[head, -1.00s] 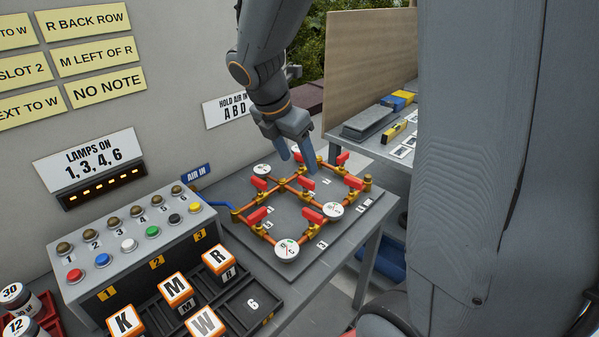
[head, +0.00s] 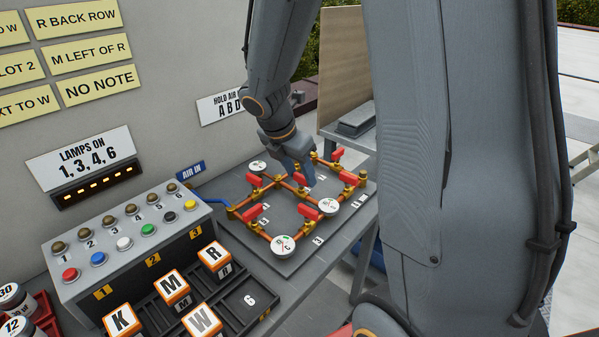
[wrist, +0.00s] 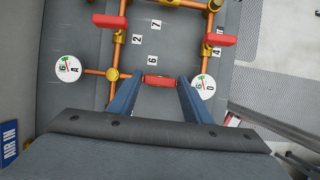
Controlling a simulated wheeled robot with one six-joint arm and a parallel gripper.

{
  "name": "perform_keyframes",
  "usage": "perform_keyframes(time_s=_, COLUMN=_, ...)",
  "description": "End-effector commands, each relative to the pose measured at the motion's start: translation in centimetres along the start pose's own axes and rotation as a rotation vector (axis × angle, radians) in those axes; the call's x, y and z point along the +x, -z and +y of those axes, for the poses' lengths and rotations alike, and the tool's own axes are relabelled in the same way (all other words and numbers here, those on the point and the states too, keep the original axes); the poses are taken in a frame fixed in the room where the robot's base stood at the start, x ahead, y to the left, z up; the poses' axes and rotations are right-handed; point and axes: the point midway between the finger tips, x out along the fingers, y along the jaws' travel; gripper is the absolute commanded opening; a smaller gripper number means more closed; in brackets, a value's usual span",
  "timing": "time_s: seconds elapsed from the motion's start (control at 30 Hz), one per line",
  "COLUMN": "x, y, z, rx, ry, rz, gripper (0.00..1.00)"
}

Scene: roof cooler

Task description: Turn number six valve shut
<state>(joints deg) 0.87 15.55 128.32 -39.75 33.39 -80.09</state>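The pipe board (head: 290,236) carries orange pipes, red valve handles and round white gauges. In the wrist view, one red handle (wrist: 158,80) lies crosswise between gauge A (wrist: 69,68) and gauge D (wrist: 203,86), beside a label that reads 6 (wrist: 152,60). My gripper (wrist: 161,80) is open. Its two blue fingers stand on either side of this handle, close to its ends; contact cannot be told. In the head view my gripper (head: 304,182) points down into the middle of the board, and its fingers hide part of the pipework there.
Other red handles (head: 308,211) stand close by on the pipes. Gauge C (head: 283,245) is at the board's near corner. A button box (head: 130,245) and a tray of lettered blocks (head: 258,318) stand to the left and front. The wall is behind.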

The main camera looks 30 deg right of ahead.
Motion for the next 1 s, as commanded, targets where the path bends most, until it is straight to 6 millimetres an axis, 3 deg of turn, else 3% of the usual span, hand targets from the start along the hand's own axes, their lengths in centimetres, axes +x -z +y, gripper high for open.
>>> perform_keyframes(time_s=0.03, x=-0.01, y=0.0, z=0.0, rx=0.0, ry=0.0, rz=0.0, gripper=0.36)
perform_keyframes(time_s=0.13, x=-0.01, y=0.0, z=0.0, rx=0.0, ry=0.0, rz=0.0, gripper=0.19)
perform_keyframes(time_s=0.17, x=-0.01, y=0.0, z=0.0, rx=0.0, ry=0.0, rz=0.0, gripper=0.18)
perform_keyframes(time_s=0.57, x=-0.08, y=0.0, z=0.04, rx=0.082, ry=0.035, rz=0.001, gripper=0.18)
perform_keyframes(time_s=1.0, x=-0.1, y=-0.11, z=0.34, rx=0.424, ry=0.178, rz=0.0, gripper=0.18)
